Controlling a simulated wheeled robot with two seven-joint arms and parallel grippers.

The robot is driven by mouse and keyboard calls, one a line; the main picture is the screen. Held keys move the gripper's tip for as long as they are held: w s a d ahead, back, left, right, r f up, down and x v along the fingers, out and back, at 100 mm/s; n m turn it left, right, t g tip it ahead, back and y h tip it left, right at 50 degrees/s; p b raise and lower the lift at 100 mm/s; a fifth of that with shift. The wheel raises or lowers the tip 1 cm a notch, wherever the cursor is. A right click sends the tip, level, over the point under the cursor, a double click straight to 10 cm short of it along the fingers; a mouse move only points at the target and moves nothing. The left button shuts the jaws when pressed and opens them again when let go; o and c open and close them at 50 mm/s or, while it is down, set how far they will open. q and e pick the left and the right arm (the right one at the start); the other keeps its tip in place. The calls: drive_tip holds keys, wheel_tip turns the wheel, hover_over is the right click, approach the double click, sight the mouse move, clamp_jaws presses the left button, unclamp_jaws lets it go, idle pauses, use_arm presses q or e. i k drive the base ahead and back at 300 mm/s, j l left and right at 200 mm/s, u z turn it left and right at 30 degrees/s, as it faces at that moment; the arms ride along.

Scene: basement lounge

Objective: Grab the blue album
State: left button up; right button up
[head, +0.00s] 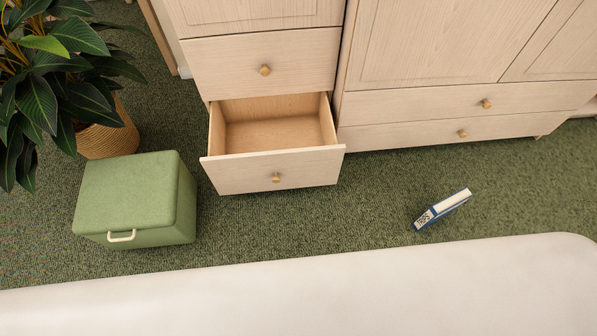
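The blue album (441,209) is a thick book with a blue cover, a white page edge and a lettered label on its near end. It stands or leans at a slant on the green carpet, right of the open drawer and close to the white edge at the bottom of the picture. I cannot tell exactly how it rests. Nothing is touching it. Neither of my grippers shows in the head view.
A pale wooden drawer (272,169) stands pulled out and empty. Closed cabinets (440,105) line the back. A green box seat (130,195) with a handle and a potted plant (105,135) are at left. A white rounded surface (300,290) spans the front. Carpet around the album is clear.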

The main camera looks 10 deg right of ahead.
sight(442, 209)
drive_tip(key=z, duration=1.8)
drive_tip(key=i+l, duration=0.25)
drive_tip(key=i, duration=0.25)
drive_tip(key=i+l, duration=0.25)
drive_tip(key=i, duration=0.3)
drive_tip(key=i+l, duration=0.25)
drive_tip(key=i, duration=0.25)
drive_tip(key=j+u, duration=0.05)
